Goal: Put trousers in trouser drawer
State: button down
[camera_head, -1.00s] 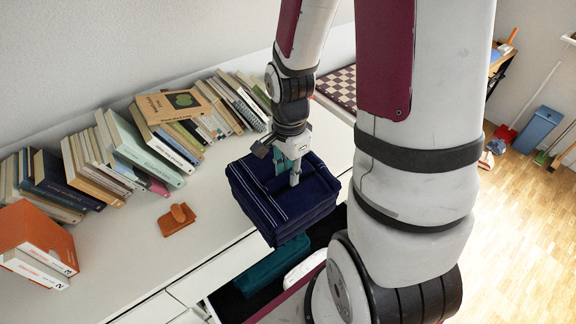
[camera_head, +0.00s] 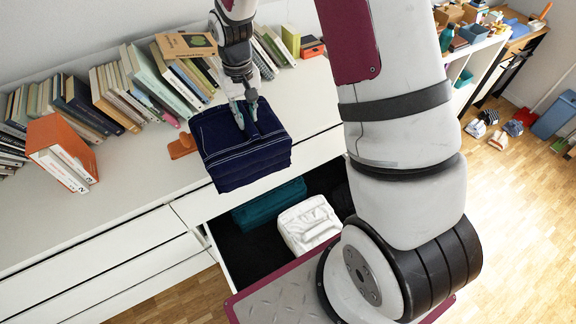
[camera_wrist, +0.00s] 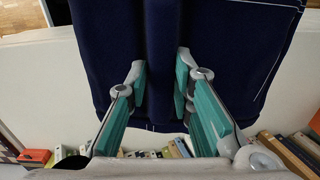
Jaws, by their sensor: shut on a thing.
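The folded navy blue trousers (camera_head: 243,150) hang from my gripper (camera_head: 244,118) above the front part of the white dresser top, near the open drawer. My gripper is shut on a raised fold of the trousers. In the wrist view the teal fingers of my gripper (camera_wrist: 163,88) pinch a ridge of the navy cloth (camera_wrist: 215,45). The open drawer (camera_head: 228,272) is below and to the right of the trousers. It holds a folded teal garment (camera_head: 268,205) and a folded white garment (camera_head: 309,225). My arm hides the drawer's right part.
Books (camera_head: 130,90) line the wall at the back of the dresser top (camera_head: 120,200). An orange box file (camera_head: 60,145) stands at the left, and a small orange wallet (camera_head: 182,146) lies beside the trousers. The drawer's dark floor is bare at front left.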

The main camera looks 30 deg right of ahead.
aim_at(262, 264)
jog(key=k+j+u, duration=0.55)
jog(key=k+j, duration=0.2)
jog(key=k, duration=0.05)
